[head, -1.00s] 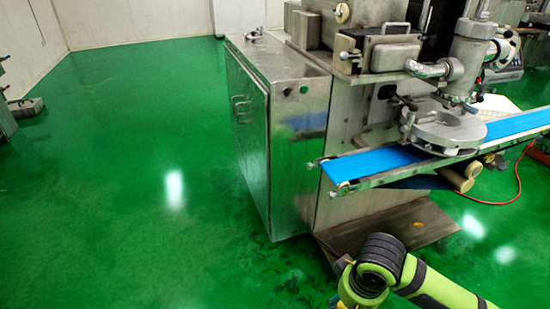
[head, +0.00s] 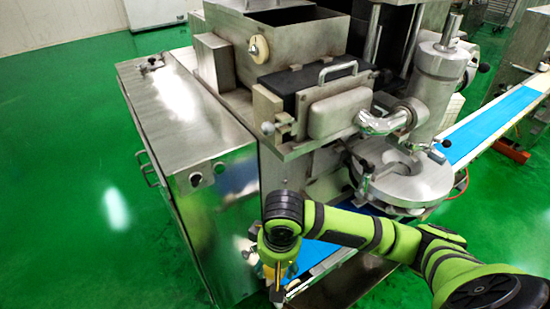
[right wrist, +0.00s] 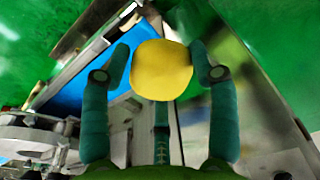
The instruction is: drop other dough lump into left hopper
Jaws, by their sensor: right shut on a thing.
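A round yellow dough lump (right wrist: 161,70) sits between the fingers of my right gripper (right wrist: 161,75) in the right wrist view. The gripper is shut on it, with a finger on each side. In the head view my right gripper (head: 277,292) points down at the bottom centre, in front of the machine and well below the hopper. Most of the lump is hidden there. The open-topped metal hopper (head: 290,30) is at the machine's upper left. Its inside looks dark, and its bottom is not visible. My left gripper is not in view.
A steel cabinet (head: 185,140) stands left of the hopper. A blue conveyor belt (head: 490,125) runs under the round nozzle plate (head: 410,180). A pipe and cylinder (head: 440,85) rise right of the hopper. The green floor at left is clear.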

